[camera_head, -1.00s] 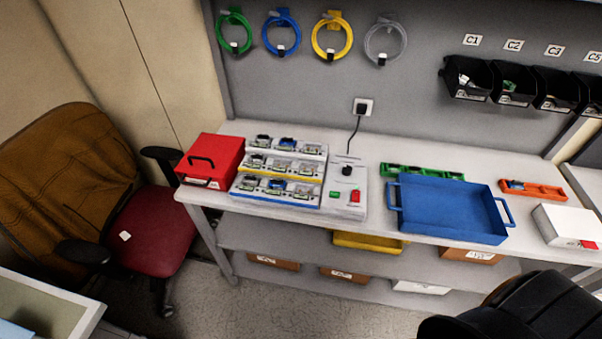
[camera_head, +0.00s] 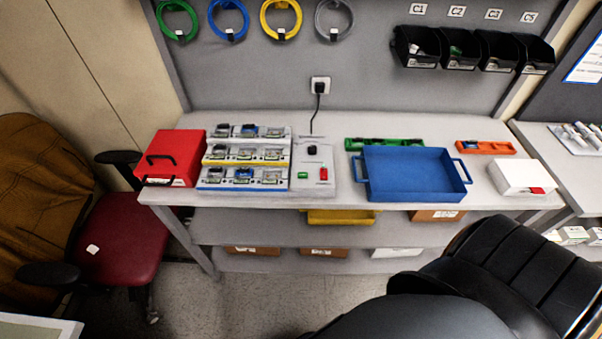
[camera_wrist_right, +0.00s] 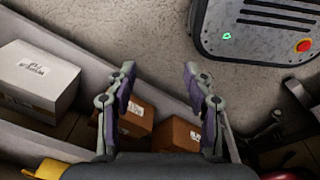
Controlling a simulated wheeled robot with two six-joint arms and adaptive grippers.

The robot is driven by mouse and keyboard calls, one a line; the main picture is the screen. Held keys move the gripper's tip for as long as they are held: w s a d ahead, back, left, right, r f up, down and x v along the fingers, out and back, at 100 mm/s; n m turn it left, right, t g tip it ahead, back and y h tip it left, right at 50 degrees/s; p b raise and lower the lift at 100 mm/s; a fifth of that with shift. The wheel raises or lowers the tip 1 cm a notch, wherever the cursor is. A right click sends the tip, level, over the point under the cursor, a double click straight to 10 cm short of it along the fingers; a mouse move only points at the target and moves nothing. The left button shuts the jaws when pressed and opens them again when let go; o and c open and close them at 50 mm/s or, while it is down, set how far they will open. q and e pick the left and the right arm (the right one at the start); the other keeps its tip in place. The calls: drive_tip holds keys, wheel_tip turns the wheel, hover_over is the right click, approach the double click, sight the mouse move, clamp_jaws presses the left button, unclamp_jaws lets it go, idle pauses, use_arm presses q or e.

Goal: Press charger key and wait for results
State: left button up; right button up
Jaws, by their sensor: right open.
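The charger (camera_head: 245,160) stands on the bench in the head view, with several devices in stepped rows edged in yellow and blue. Its light control panel (camera_head: 315,180) is on the right side, with a black plug (camera_head: 312,150), a green key (camera_head: 303,175) and a red key (camera_head: 323,173). My right gripper (camera_wrist_right: 160,75) shows only in the right wrist view. It is open and empty, above the floor and beside the lower shelf, away from the charger. My left gripper is not in view.
A red case (camera_head: 172,158) stands left of the charger and a blue tray (camera_head: 414,176) to its right. A white box (camera_head: 520,178) is farther right. Brown boxes (camera_wrist_right: 178,134) lie on the lower shelf. A black ribbed shape (camera_head: 520,275) fills the lower right foreground.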

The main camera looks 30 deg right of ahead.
idle(0.3)
clamp_jaws()
drive_tip(key=shift+d, duration=0.15)
idle(1.2)
